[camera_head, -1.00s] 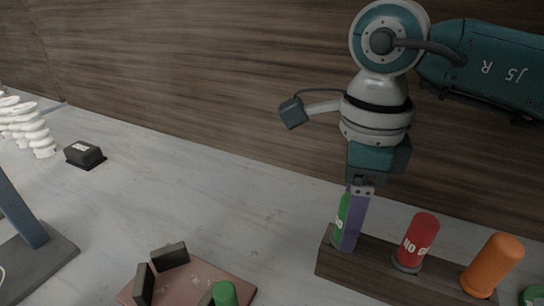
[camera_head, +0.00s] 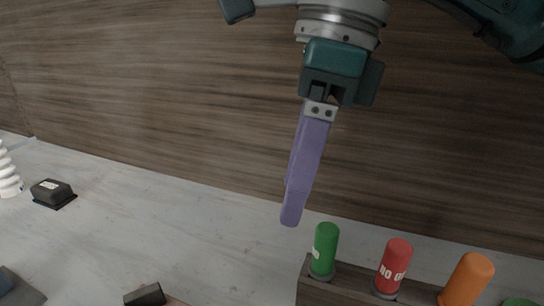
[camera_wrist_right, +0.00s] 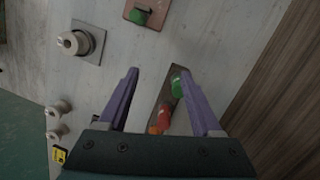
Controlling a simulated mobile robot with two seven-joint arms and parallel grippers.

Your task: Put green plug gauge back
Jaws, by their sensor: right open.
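A green plug gauge (camera_head: 325,250) with white lettering stands upright at the left end of a dark wooden rack (camera_head: 345,292). It also shows in the right wrist view (camera_wrist_right: 178,85), in the gap between the fingers. My right gripper (camera_head: 292,222), with purple fingers, is above and left of it, apart from it. In the wrist view its fingers (camera_wrist_right: 158,72) are spread with nothing between the tips. A second green piece (camera_wrist_right: 138,16) shows at the reddish plate (camera_wrist_right: 152,17) in the wrist view. My left gripper is not in view.
A red gauge (camera_head: 394,265) and an orange one (camera_head: 468,279) stand to the right in the rack, with another green top (camera_head: 521,302) at the edge. A black box (camera_head: 52,192) sits at the left.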

